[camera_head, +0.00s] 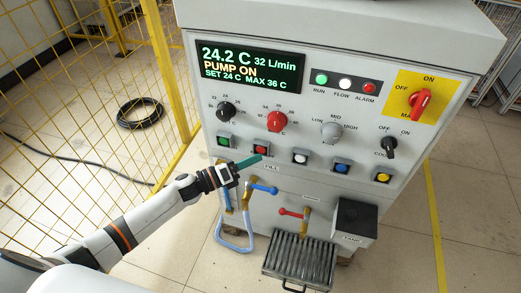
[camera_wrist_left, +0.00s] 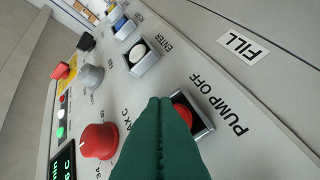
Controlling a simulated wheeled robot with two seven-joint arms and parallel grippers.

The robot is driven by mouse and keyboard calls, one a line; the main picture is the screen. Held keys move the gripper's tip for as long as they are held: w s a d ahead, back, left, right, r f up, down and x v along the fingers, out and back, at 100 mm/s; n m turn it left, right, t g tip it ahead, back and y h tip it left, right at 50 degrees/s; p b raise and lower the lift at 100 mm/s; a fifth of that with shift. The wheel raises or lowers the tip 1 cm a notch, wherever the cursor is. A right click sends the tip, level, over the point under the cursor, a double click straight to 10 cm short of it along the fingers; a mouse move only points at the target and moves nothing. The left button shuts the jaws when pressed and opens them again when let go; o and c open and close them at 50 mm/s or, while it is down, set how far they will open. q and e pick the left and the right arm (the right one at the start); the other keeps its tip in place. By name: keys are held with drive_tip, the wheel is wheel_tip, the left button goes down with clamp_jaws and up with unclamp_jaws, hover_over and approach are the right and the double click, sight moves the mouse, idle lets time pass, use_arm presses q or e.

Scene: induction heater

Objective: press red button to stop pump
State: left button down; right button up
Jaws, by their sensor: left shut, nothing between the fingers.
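The red button (camera_head: 261,150) sits in a square metal frame on the panel's lower button row, right of the green button (camera_head: 224,141). In the left wrist view the red button (camera_wrist_left: 183,112) is partly hidden behind my fingers, beside the label "PUMP OFF". My left gripper (camera_head: 258,159) is shut with green fingers, empty, its tips just at or in front of the red button. In the wrist view the fingertips (camera_wrist_left: 160,103) overlap the button's left side. I cannot tell if they touch it. The display (camera_head: 249,68) reads "PUMP ON". My right gripper is not in view.
Knobs stand out above the buttons, including a red one (camera_head: 276,121). White (camera_head: 300,156), blue (camera_head: 342,167) and yellow (camera_head: 383,175) buttons lie right. Below are a blue-handled valve (camera_head: 262,188), a red-handled valve (camera_head: 292,213) and a black tank (camera_head: 354,220). A yellow mesh fence (camera_head: 95,100) stands left.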

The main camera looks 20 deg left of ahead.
use_arm(q)
drive_tip(key=shift+w, duration=0.1)
drive_tip(key=shift+w+b, duration=0.25)
drive_tip(key=shift+b, duration=0.05)
drive_tip(key=shift+w+a+f+b, duration=0.15)
drive_tip(key=shift+w+a+b, duration=0.15)
drive_tip(key=shift+w+b, duration=0.35)
idle(0.9)
drive_tip(key=shift+s, duration=0.15)
drive_tip(key=shift+s+d+f+p, duration=0.15)
drive_tip(key=shift+s+d+p, duration=0.15)
drive_tip(key=shift+s, duration=0.45)
drive_tip(key=shift+s, duration=0.1)
